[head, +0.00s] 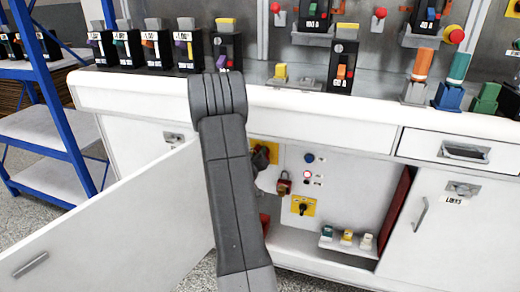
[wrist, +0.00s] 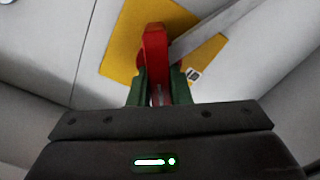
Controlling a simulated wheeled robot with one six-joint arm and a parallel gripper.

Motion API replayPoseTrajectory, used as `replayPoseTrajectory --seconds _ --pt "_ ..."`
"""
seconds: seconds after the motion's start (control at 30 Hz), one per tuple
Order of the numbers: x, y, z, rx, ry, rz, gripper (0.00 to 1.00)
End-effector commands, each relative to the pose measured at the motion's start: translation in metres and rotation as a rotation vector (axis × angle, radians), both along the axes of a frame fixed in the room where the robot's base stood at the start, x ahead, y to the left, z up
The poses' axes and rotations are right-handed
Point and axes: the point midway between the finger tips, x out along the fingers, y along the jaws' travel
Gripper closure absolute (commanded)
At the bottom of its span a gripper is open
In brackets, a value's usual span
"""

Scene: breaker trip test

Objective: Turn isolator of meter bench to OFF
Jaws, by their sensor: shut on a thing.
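The isolator is a red handle (wrist: 156,45) on a yellow plate (wrist: 122,45) in the wrist view. My gripper (wrist: 158,88) is shut on the red handle, with one green finger on each side of it. In the head view the yellow plate (head: 266,147) shows inside the open cabinet under the bench, partly behind my arm. The red handle is hidden there by my arm and wrist. A small label (wrist: 193,74) sits by the plate's edge, too small to read surely.
The open white cabinet door (head: 115,225) stands left of my arm. Right of the isolator are a red padlock (head: 284,184), a second yellow plate with a black knob (head: 303,206), and a low shelf of small parts (head: 345,245). The bench top (head: 330,105) overhangs the cabinet.

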Motion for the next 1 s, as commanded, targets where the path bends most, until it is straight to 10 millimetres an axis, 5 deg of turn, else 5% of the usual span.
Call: replayPoseTrajectory --seconds 1.0 --pt "0.002 0.005 -0.008 -0.827 0.268 0.000 1.00"
